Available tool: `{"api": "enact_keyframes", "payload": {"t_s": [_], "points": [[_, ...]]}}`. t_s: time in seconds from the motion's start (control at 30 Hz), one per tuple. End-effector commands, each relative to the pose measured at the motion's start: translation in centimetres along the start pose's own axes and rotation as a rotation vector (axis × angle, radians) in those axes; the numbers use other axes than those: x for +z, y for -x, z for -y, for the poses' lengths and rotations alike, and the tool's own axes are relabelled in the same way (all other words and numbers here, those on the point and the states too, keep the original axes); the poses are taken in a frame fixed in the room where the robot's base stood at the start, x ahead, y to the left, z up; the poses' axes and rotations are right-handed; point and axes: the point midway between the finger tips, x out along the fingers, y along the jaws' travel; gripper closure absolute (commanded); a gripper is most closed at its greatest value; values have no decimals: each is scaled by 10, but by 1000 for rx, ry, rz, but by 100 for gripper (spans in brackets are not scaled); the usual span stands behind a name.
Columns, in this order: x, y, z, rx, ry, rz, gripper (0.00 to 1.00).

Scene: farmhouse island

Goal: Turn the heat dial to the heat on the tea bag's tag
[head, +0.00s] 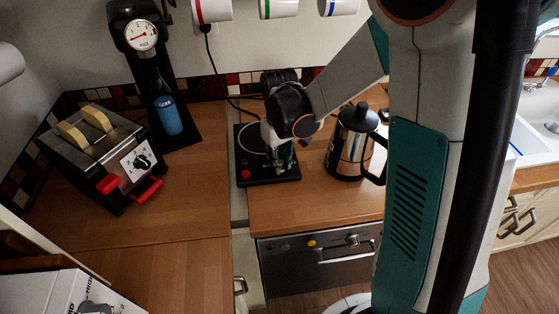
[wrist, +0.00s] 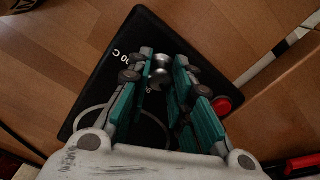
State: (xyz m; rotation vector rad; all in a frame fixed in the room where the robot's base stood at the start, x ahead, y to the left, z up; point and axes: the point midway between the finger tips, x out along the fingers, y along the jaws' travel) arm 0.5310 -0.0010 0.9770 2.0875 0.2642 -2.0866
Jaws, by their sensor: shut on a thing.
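The black heating base (head: 262,181) lies on the wooden counter, below my arm. In the wrist view the base (wrist: 113,85) shows part of a white marking ending in "0 C", upside down. My gripper (head: 284,160) points down over the base. In the wrist view my gripper (wrist: 162,68) has its teal fingers on both sides of a small round metal dial (wrist: 160,72) and is shut on it. The dial's pointing direction is hard to read. A red button (head: 245,174) is at the base's front left corner. I see no tea bag or tag.
A steel press pot (head: 352,143) with a black lid stands close to the right of the base. A toaster (head: 100,155) with red levers and a black machine with a gauge (head: 141,36) stand left. The counter between toaster and base (head: 200,190) is clear.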

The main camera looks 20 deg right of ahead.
Motion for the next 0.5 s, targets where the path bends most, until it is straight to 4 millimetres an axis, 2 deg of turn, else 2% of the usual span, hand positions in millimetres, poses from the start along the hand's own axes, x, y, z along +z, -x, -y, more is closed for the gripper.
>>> {"api": "enact_keyframes", "payload": {"t_s": [0.5], "points": [[0, 0, 0, 0, 64, 0, 100]]}}
